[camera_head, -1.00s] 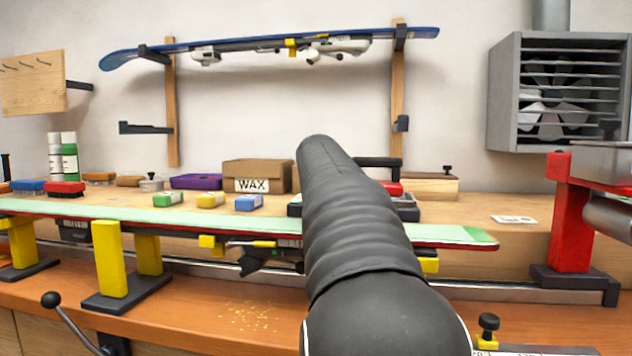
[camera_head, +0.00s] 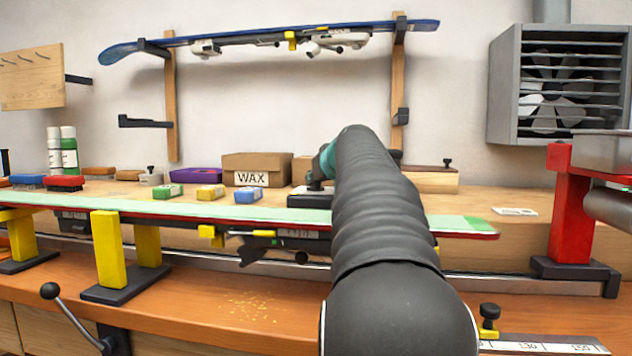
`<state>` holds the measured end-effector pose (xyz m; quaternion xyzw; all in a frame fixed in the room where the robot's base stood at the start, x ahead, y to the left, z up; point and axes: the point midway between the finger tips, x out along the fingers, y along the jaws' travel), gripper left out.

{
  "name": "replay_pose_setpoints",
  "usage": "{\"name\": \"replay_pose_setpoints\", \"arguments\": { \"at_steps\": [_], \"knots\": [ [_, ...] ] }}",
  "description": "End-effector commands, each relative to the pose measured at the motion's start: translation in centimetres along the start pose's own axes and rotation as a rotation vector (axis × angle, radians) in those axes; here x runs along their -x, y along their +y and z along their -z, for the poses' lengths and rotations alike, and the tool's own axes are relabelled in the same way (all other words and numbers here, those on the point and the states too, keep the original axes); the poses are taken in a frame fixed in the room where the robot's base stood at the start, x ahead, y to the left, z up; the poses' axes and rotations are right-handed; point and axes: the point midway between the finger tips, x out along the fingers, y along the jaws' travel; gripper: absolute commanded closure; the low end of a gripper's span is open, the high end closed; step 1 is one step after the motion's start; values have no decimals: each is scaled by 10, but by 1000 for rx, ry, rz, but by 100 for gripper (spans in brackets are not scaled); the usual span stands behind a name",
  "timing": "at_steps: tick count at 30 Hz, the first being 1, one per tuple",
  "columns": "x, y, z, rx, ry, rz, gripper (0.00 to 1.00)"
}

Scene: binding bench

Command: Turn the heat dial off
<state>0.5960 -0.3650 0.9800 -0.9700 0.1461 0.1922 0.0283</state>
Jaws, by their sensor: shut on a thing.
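My arm's black sleeve (camera_head: 375,210) fills the centre and right of centre, reaching from the front edge over the bench. A teal part of my arm (camera_head: 326,160) shows at its far end. My gripper is hidden behind the arm, so its jaws and whatever is between them do not show. I cannot make out the heat dial. A dark, flat device or stand (camera_head: 306,200) shows only in part, left of the sleeve; the rest is covered.
A green-topped board (camera_head: 190,209) lies across yellow supports (camera_head: 109,255) in front. Wax blocks (camera_head: 248,196) and a WAX box (camera_head: 256,169) stand behind it, left of my arm. A red vise post (camera_head: 567,205) stands at right.

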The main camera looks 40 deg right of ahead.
Motion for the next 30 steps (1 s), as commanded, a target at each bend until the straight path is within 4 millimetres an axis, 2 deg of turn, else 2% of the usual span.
{"name": "replay_pose_setpoints", "arguments": {
  "at_steps": [13,14,15,17,26,30],
  "knots": [
    [0,0,1,2,1,6,100],
    [0,0,1,2,1,6,85],
    [0,0,0,2,1,6,75],
    [0,0,0,2,0,6,62],
    [1,0,0,2,0,5,62],
    [11,0,1,1,1,5,62]
  ]
}}
